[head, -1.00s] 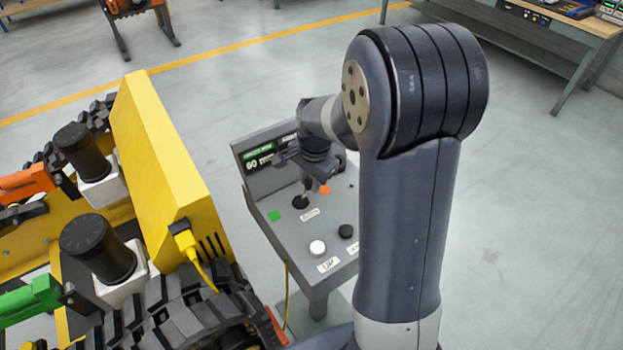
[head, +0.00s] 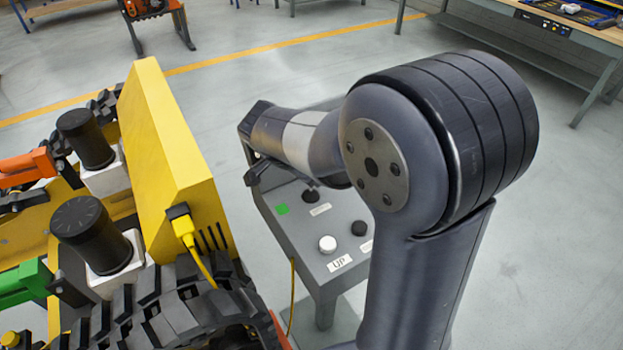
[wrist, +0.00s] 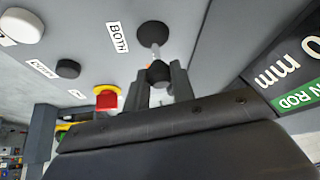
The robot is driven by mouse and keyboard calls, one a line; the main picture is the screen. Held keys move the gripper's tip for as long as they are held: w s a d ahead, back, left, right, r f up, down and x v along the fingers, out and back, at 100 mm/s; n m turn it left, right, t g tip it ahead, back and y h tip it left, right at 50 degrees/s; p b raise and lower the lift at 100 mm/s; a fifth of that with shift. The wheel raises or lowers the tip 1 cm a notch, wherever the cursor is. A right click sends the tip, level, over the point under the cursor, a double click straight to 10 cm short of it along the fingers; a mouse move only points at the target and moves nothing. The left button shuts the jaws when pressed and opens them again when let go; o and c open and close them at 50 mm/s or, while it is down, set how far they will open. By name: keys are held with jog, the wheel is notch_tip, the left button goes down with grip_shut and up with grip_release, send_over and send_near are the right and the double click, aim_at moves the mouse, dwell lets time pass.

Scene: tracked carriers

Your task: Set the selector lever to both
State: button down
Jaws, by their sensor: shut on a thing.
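The selector lever has a black round base (wrist: 153,35), a pale shaft and a dark knob (wrist: 158,73) in the wrist view. My gripper (wrist: 160,82) is shut on the knob, one finger on each side. The shaft runs from the base toward my gripper; its exact tilt is hard to tell. A white label reading BOTH (wrist: 117,38) lies beside the base. A bit of orange shows behind the knob. In the head view the lever base (head: 311,195) shows on the grey console (head: 300,240), near a green patch (head: 282,209). My arm hides the fingers and knob there.
A red button on yellow (wrist: 107,98) stands beside my gripper. The console also has a white button (head: 327,243), a black button (head: 358,228) and a raised sign panel (wrist: 290,75). A yellow tracked machine (head: 165,150) stands close on the left; open floor lies behind.

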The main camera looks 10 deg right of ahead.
dwell(0.4)
jog(key=c, duration=1.2)
grip_release()
jog(key=v, duration=1.1)
jog(key=shift+f, duration=0.2)
jog(key=x, duration=1.1)
jog(key=shift+d+r+p, duration=0.1)
jog(key=shift+r+p, duration=0.2)
jog(key=shift+p, duration=0.15)
jog(key=shift+f+y, duration=0.1)
jog(key=shift+y, duration=0.2)
